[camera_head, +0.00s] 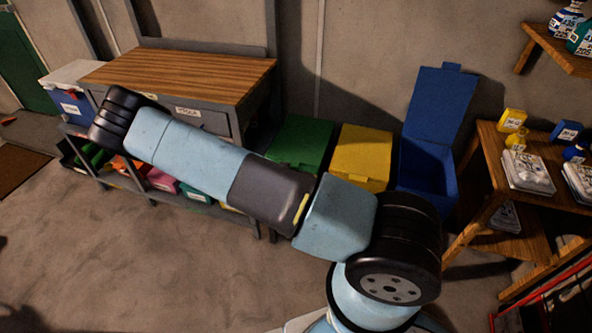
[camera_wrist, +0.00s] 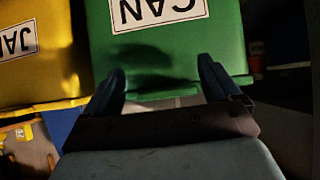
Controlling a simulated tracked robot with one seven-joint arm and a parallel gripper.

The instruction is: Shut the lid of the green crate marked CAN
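The green crate (camera_head: 303,139) stands on the floor against the back wall, left of the yellow one. Its green top looks flat and down in the head view, much like the yellow crate's. My arm hides its lower front there. In the wrist view the green crate (camera_wrist: 165,62) fills the upper middle, with its CAN label (camera_wrist: 160,10) upside down. My gripper (camera_wrist: 161,66) is open and empty, its two dark fingers spread over the crate's lower edge in that view. I cannot tell whether they touch it. My gripper is not visible in the head view.
The yellow crate (camera_head: 362,150) looks shut; its JAR label (camera_wrist: 17,40) shows in the wrist view. The blue crate (camera_head: 427,168) has its lid (camera_head: 440,103) raised. A workbench (camera_head: 180,72) stands left, a wooden shelf (camera_head: 490,140) with goods right. The front floor is clear.

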